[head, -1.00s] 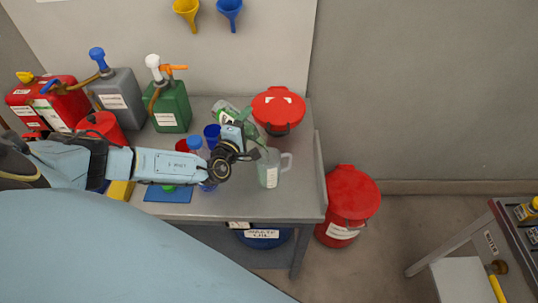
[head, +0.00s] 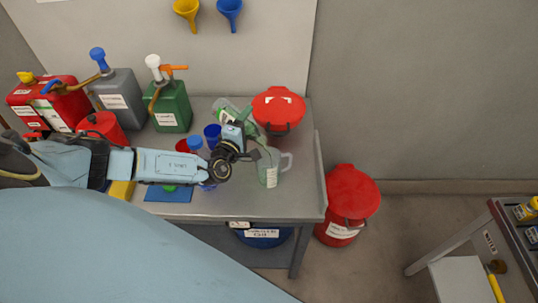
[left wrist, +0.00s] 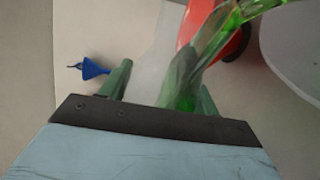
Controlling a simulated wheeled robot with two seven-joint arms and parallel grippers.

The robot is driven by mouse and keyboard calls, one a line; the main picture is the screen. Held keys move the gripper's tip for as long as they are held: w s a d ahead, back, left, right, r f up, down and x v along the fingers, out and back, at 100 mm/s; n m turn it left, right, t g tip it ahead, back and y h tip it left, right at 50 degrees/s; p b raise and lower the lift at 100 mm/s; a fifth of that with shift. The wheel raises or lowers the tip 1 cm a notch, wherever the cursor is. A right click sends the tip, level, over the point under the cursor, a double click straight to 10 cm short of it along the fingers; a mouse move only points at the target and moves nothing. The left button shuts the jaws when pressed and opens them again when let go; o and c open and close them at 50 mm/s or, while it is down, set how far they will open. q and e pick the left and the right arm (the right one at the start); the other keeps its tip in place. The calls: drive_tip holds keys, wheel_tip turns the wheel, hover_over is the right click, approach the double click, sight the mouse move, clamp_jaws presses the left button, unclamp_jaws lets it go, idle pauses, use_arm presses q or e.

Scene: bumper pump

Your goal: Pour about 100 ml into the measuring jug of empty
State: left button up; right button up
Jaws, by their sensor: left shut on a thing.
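The measuring jug (head: 270,168) is clear, with a white label and a handle on its right. It stands upright near the right front edge of the bench. My left gripper (head: 250,133) is above and just behind it, shut on a green see-through bottle (head: 224,109). The bottle is tilted, its far end up to the left and its other end low toward the jug. The bottle also shows between the fingers in the left wrist view (left wrist: 186,82). I cannot tell the liquid level in the jug or whether any liquid is flowing. My right gripper is not in view.
A red-lidded can (head: 278,107) stands close behind the jug. Blue cups (head: 212,134) and a blue-capped bottle (head: 195,146) are left of the gripper. Green (head: 168,107), grey and red canisters line the back. A red bin (head: 350,200) stands on the floor at right.

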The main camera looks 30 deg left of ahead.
use_arm(q)
drive_tip(key=shift+r, duration=0.1)
idle(0.7)
drive_tip(key=shift+a+f+n+b, duration=0.15)
drive_tip(key=shift+f+n+b, duration=0.55)
drive_tip(key=shift+f+b, duration=0.35)
drive_tip(key=shift+w+a+r+n+g+h+p, duration=0.1)
drive_tip(key=shift+a+r+n+g+h+p, duration=0.15)
drive_tip(key=shift+r+n, duration=0.2)
drive_tip(key=shift+w+a+r+n+g+h+p, duration=0.1)
drive_tip(key=shift+r+n+g, duration=0.25)
drive_tip(key=shift+r, duration=0.05)
drive_tip(key=shift+a+r+n, duration=0.1)
drive_tip(key=shift+r+n, duration=0.15)
drive_tip(key=shift+n, duration=0.05)
drive_tip(key=shift+s, duration=0.1)
drive_tip(key=shift+d+n+g+p, duration=0.25)
drive_tip(key=shift+n+g+p, duration=0.15)
drive_tip(key=shift+n+p, duration=0.3)
drive_tip(key=shift+f, duration=0.1)
